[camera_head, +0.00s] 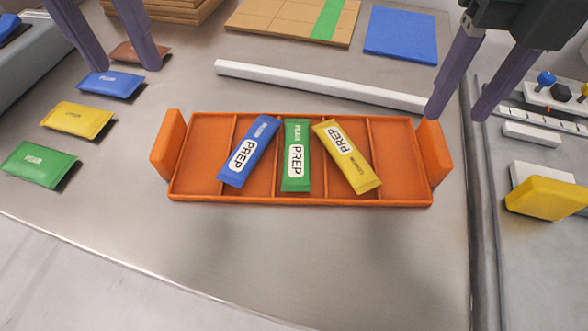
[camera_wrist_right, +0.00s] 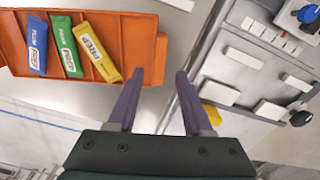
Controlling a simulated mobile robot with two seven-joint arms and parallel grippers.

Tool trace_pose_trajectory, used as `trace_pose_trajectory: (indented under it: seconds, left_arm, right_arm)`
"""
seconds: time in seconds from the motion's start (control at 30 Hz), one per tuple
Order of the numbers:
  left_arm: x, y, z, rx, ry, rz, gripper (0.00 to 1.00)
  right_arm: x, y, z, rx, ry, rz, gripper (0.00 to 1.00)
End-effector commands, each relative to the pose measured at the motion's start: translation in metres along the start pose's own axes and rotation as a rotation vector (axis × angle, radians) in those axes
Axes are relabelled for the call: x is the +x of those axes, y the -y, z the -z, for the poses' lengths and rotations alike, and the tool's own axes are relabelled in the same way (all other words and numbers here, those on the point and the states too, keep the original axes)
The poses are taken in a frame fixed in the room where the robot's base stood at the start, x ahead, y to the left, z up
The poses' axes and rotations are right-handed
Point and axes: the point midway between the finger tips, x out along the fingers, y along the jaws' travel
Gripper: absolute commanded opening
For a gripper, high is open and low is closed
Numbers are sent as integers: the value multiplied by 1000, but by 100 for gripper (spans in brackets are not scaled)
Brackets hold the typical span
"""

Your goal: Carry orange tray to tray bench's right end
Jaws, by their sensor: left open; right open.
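The orange tray (camera_head: 400,190) lies flat on the grey bench in the middle of the head view, with an upright handle at each end. It holds a blue packet (camera_head: 248,150), a green packet (camera_head: 296,155) and a yellow packet (camera_head: 347,157), each marked PREP. My right gripper (camera_head: 455,112) is open and empty near the tray's right handle. In the right wrist view, the tray (camera_wrist_right: 134,35) lies to the left of the right gripper's (camera_wrist_right: 154,80) fingers. My left gripper (camera_head: 115,68) is open at the upper left, above loose packets and apart from the tray.
A yellow packet (camera_head: 78,119), a green packet (camera_head: 40,164) and a blue packet (camera_head: 111,84) lie along the left. A white bar (camera_head: 320,85) lies behind the tray. A panel with a yellow block (camera_head: 547,198) stands right of a seam. The bench front is clear.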

Motion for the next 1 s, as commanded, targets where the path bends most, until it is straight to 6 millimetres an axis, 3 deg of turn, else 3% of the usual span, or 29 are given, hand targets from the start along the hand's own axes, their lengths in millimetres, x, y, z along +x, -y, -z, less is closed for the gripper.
trace_pose_trajectory:
  seconds: [0.1, 0.3, 1.0]
  left_arm:
    - [0, 0, 0, 0, 0, 0, 50]
    - [0, 0, 0, 0, 0, 0, 50]
    - [0, 0, 0, 0, 0, 0, 50]
  right_arm:
    - [-26, 0, -1, -1, 6, 0, 50]
    - [-52, 0, 0, 0, 2, 0, 50]
    - [-56, 0, 0, 0, 0, 0, 50]
